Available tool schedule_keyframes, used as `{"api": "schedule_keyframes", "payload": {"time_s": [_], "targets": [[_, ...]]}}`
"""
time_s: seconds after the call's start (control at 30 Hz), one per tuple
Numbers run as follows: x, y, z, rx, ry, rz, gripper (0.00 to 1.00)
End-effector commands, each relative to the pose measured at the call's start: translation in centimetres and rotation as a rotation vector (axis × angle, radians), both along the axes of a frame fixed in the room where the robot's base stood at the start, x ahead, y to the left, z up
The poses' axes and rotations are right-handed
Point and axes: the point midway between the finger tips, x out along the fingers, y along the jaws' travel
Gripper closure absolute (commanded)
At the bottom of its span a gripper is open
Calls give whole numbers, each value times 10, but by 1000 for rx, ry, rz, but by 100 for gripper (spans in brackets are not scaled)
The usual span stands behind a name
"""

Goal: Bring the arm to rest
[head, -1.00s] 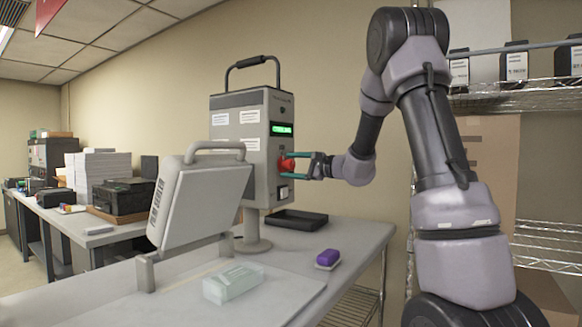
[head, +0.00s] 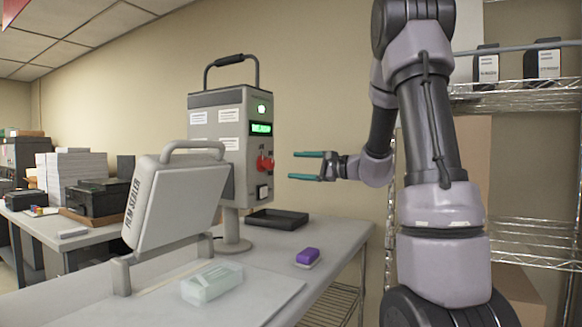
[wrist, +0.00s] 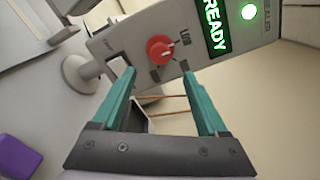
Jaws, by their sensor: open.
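My gripper (head: 307,166) is open and empty, its teal fingers pointing left toward the front of the grey control box (head: 214,115). A clear gap lies between the fingertips and the red knob (head: 265,163) on the box. The wrist view shows the knob (wrist: 160,49) beyond the open fingers (wrist: 160,85). The box's green display (wrist: 215,32) reads READY, and a round green light (wrist: 249,12) is lit beside it. My arm is raised and bent at the right of the head view.
A film sealer (head: 177,205) stands on the table (head: 335,240). A clear pack (head: 212,282), a purple-topped block (head: 307,257) and a black tray (head: 277,219) lie there too. A wire shelf (head: 520,97) stands behind my arm. Open air surrounds the gripper.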

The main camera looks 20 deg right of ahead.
Motion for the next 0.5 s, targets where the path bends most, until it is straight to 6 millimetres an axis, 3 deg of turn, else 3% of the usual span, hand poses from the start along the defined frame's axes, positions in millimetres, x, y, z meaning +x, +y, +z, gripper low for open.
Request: {"api": "schedule_keyframes", "payload": {"time_s": [0.33,0.43,0.5], "targets": [[-4,3,1,-10,3,13,24],[-23,20,5,-55,18,67,24],[-47,38,7,-121,39,133,24]]}}
